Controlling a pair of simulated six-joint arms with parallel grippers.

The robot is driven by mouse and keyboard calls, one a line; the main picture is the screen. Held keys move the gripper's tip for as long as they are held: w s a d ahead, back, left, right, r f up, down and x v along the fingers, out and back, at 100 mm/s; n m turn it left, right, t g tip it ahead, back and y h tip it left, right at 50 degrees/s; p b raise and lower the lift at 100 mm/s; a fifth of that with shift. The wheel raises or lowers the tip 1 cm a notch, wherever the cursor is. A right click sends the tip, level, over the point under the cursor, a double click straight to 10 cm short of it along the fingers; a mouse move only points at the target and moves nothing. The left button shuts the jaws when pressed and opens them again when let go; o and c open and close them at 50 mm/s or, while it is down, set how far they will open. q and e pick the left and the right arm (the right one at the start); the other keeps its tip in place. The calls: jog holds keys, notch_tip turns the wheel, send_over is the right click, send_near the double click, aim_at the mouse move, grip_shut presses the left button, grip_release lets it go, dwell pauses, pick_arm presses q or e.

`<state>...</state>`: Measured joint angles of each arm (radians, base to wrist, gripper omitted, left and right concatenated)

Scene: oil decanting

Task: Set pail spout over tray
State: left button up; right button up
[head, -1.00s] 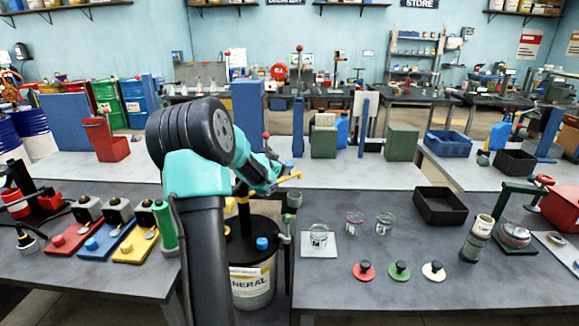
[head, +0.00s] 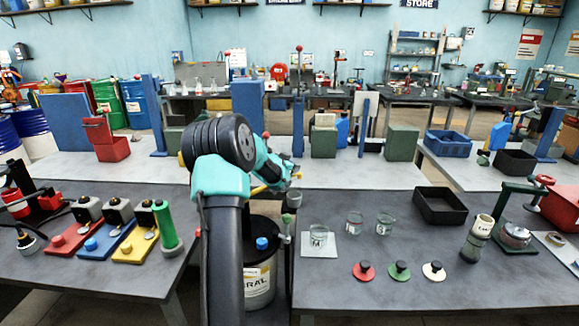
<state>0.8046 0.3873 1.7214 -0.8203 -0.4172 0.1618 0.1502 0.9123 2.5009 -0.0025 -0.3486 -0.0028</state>
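A white-labelled pail (head: 260,283) with a dark lid and a blue cap (head: 262,243) stands in the gap between the two front benches, partly hidden by my arm. A grey cup-like fitting (head: 294,198) shows at its upper right; I cannot tell whether it is the spout. An empty black tray (head: 440,206) lies on the right bench, apart from the pail. One arm of mine rises left of centre, apparently the left. Its gripper (head: 288,174) is beside a yellow bar above the pail; its fingers are too small and hidden to read. My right gripper is not in view.
Glass beakers (head: 384,224), red, green and cream knobbed discs (head: 400,271) and a pale cylinder (head: 478,238) stand on the right bench near the tray. Coloured switch blocks (head: 105,238) and a green cylinder (head: 166,226) occupy the left bench.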

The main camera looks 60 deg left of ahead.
pick_arm(q)
grip_shut()
dwell(0.3)
